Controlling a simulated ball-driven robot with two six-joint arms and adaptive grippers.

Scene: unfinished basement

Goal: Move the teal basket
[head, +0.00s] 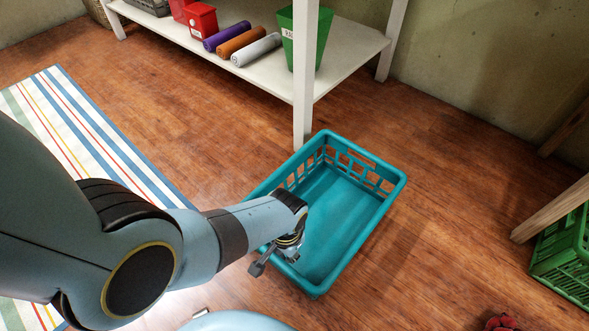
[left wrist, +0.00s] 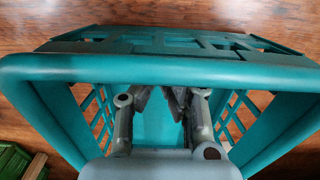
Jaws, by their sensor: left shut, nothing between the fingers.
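The teal basket (head: 375,206) stands upright and empty on the wooden floor, in front of a white shelf. It has slotted walls and a thick rim. My left gripper (head: 270,258) is at the basket's near left side, low by its rim, and hides part of that wall. In the left wrist view, the basket's rim (left wrist: 70,68) crosses the picture, with my left gripper's fingers (left wrist: 160,98) close to it. They are shut and hold nothing. I cannot tell whether they touch the rim. My right gripper is not in view.
The white shelf (head: 345,42) holds a green bin (head: 305,40), rolled towels (head: 240,45) and red boxes (head: 200,20); its leg stands close behind the basket. A striped rug (head: 85,130) lies left. A green crate (head: 563,255) stands at right. Floor between basket and crate is clear.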

